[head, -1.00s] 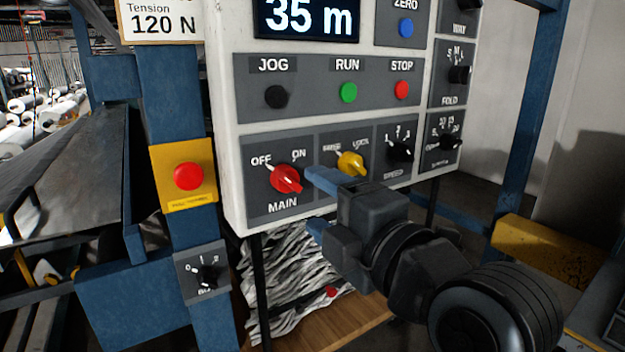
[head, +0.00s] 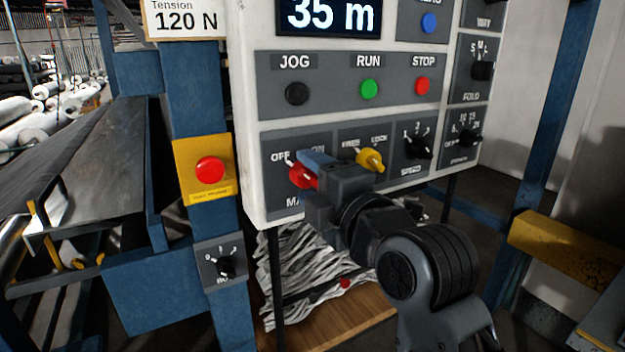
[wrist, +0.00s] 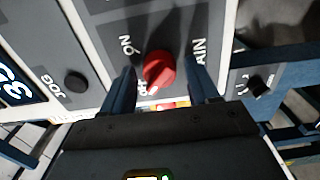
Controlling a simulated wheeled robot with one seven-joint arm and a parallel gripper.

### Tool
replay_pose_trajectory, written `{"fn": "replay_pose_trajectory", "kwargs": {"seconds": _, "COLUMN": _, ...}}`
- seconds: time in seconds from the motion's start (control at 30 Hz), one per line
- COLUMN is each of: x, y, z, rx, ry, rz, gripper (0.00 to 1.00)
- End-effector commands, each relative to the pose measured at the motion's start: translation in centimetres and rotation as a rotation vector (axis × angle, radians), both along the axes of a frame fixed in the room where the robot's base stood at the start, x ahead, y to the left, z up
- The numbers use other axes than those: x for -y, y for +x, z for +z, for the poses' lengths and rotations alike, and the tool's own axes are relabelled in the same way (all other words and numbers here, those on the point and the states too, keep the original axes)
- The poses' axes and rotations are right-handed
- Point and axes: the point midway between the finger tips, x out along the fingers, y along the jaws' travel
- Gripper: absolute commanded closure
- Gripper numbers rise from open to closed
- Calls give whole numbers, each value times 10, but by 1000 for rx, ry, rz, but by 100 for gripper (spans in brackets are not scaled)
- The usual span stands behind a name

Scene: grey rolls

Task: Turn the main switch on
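The main switch is a red rotary knob (head: 300,176) on the lower left of the white control panel, under the OFF and ON labels. Its white pointer mark is at the OFF side. In the wrist view the red knob (wrist: 160,70) lies between the two blue fingers of my gripper (wrist: 162,66). The fingers are open, with a visible gap on each side of the knob. In the head view my gripper (head: 308,178) covers part of the knob, the ON label and most of the MAIN label. Its lower finger is hidden there.
A yellow selector knob (head: 370,160) sits just right of my gripper. Black JOG (head: 297,93), green RUN (head: 369,89) and red STOP (head: 422,86) buttons are above. A red button on a yellow plate (head: 210,171) is on the blue post at left.

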Motion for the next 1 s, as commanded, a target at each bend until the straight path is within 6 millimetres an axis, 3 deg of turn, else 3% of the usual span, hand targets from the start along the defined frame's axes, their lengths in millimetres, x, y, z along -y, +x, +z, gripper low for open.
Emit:
{"fn": "replay_pose_trajectory", "kwargs": {"seconds": 0.07, "x": 0, "y": 0, "z": 0, "rx": 0, "ry": 0, "rz": 0, "gripper": 48}}
{"fn": "replay_pose_trajectory", "kwargs": {"seconds": 0.5, "x": 0, "y": 0, "z": 0, "rx": -1, "ry": -1, "rz": 0, "gripper": 90}}
{"fn": "replay_pose_trajectory", "kwargs": {"seconds": 1.0, "x": 1, "y": 0, "z": -1, "rx": -84, "ry": 122, "rz": 0, "gripper": 90}}
